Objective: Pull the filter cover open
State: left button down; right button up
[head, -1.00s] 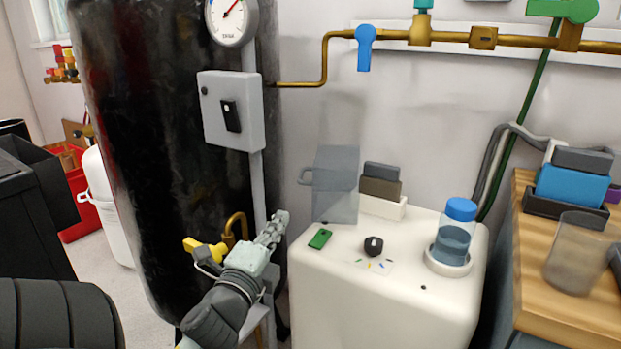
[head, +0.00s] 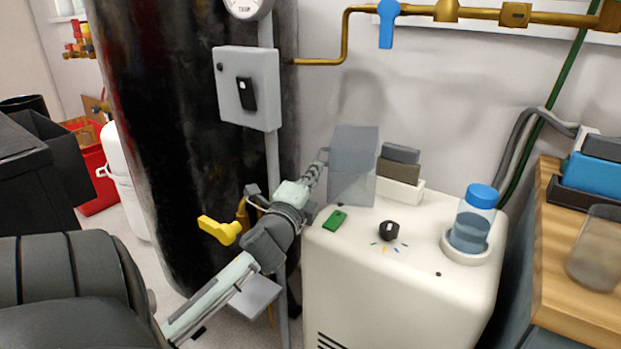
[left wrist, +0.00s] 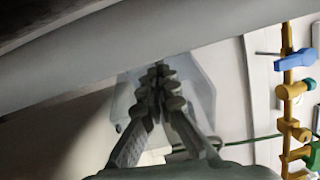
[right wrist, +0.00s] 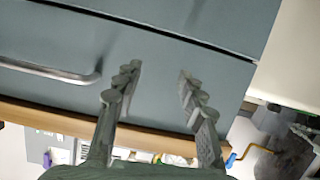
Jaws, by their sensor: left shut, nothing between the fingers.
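The filter cover (head: 352,168) is a grey, see-through box standing upright at the back left of the white machine (head: 345,262). My left gripper (head: 318,166) is shut and empty, its fingertips at the cover's left side, where the cover's small handle is. The fingers hide most of that handle, and I cannot tell if they touch it. In the left wrist view, the fingertips (left wrist: 160,78) are closed together in front of the see-through cover (left wrist: 200,100). My right gripper (right wrist: 158,78) is open and empty in front of a grey-blue drawer front (right wrist: 160,55).
A green piece (head: 335,220), a black knob (head: 389,230) and a blue-capped bottle (head: 472,222) are on the machine's top. A small caddy (head: 400,190) stands right of the cover. A black tank (head: 190,130) with a yellow lever (head: 218,230) stands left. A wooden-topped bench (head: 560,270) is right.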

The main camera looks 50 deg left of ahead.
dwell(0.3)
pick_arm(q)
jog(key=shift+w+a+p, duration=0.1)
jog(key=shift+a+p, duration=0.55)
jog(key=shift+a, duration=0.35)
pick_arm(e)
jog(key=s+d+f+g+h, duration=0.2)
jog(key=d+f+g, duration=0.1)
jog(key=d+f, duration=0.1)
jog(key=shift+f, duration=0.6)
jog(key=shift+s, duration=0.1)
